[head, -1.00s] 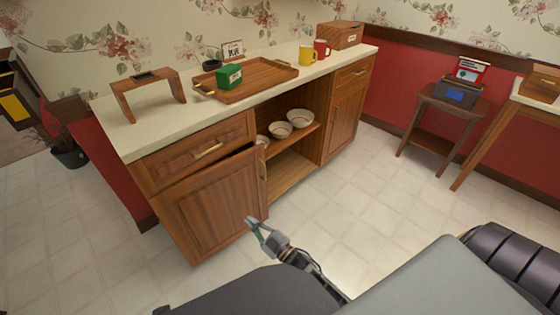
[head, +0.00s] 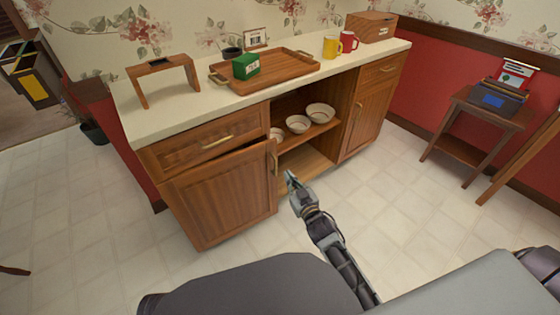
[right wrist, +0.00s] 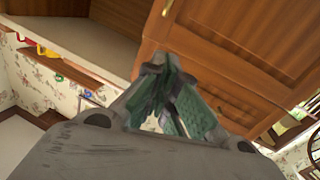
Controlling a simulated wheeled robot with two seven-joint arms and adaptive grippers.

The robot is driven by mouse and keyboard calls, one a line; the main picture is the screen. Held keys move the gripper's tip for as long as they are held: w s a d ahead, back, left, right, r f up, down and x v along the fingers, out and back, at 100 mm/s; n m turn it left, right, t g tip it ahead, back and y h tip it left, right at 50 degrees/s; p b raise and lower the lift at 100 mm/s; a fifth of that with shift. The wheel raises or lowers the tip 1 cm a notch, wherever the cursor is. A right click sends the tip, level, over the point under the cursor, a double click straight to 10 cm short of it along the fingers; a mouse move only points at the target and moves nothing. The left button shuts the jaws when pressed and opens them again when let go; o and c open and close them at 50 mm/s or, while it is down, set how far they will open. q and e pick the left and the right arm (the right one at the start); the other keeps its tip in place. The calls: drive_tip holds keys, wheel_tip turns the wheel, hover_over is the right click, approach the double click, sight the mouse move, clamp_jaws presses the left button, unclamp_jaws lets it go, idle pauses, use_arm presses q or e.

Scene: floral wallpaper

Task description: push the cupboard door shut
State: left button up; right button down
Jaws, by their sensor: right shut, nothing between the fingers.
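The wooden cupboard door (head: 222,203) is at the left of the cabinet, under a drawer. It stands slightly ajar, with a dark gap along its top edge and its handle (head: 274,163) at the right edge. My right gripper (head: 290,178) is shut and empty, just right of the door's free edge, in front of the open shelves. In the right wrist view the fingers (right wrist: 175,92) overlap the door panel (right wrist: 235,50), and the handle (right wrist: 168,6) shows at the top. I cannot tell whether they touch. My left gripper is out of view.
The open middle bay holds several bowls (head: 298,124). The countertop (head: 205,101) carries a tray (head: 285,69) with a green box (head: 246,66), a small wooden stand (head: 162,66) and mugs (head: 332,47). A side table (head: 488,108) stands at the right. The floor in front is clear.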

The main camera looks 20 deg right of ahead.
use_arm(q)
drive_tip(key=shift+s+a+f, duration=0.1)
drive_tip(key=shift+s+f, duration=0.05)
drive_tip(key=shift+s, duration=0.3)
use_arm(e)
drive_tip(key=shift+d+f+m+g+h, duration=0.15)
drive_tip(key=shift+d+f+m+g, duration=0.1)
drive_tip(key=shift+f+m, duration=0.3)
drive_tip(key=shift+d+f+m+g+h, duration=0.15)
drive_tip(key=shift+f+m+g, duration=0.1)
drive_tip(key=shift+f+m, duration=0.3)
drive_tip(key=shift+w, duration=0.1)
use_arm(q)
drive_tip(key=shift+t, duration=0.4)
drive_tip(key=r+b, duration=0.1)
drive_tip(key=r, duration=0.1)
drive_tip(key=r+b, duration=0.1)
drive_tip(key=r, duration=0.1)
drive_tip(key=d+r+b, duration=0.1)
drive_tip(key=b, duration=0.1)
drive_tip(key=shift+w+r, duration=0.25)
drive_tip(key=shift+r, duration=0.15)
use_arm(e)
drive_tip(key=w+a+f, duration=0.1)
drive_tip(key=w, duration=1.2)
drive_tip(key=shift+w+f, duration=0.3)
drive_tip(key=shift+f, duration=0.05)
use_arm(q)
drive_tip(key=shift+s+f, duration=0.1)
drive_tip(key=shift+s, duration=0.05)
